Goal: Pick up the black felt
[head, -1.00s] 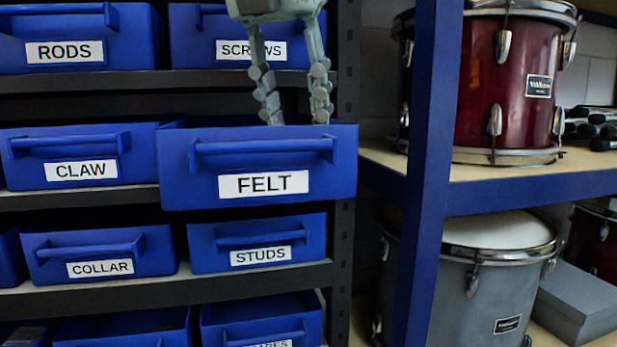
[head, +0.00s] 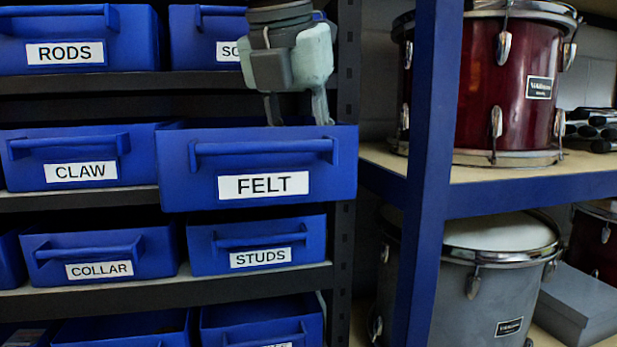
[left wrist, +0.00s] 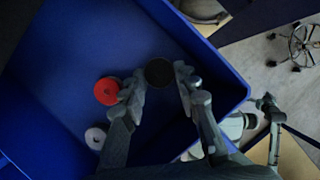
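The black felt (left wrist: 160,72) is a dark round disc in the blue FELT drawer; it shows in the left wrist view. My left gripper (left wrist: 161,80) is inside this drawer with its fingers spread on either side of the disc, tips close to its edges. I see no clear grip on it. In the head view my left gripper (head: 297,112) points down into the pulled-out FELT drawer (head: 258,150), whose front hides the fingertips and the felt. A pale part with dark finger-like pieces at the right of the left wrist view may be my right gripper (left wrist: 262,120).
A red felt disc (left wrist: 107,90) lies just left of the left finger, and a pale grey disc (left wrist: 95,138) lies nearer the drawer wall. Other blue drawers surround the FELT drawer. A blue shelf post (head: 432,170) and drums stand to the right.

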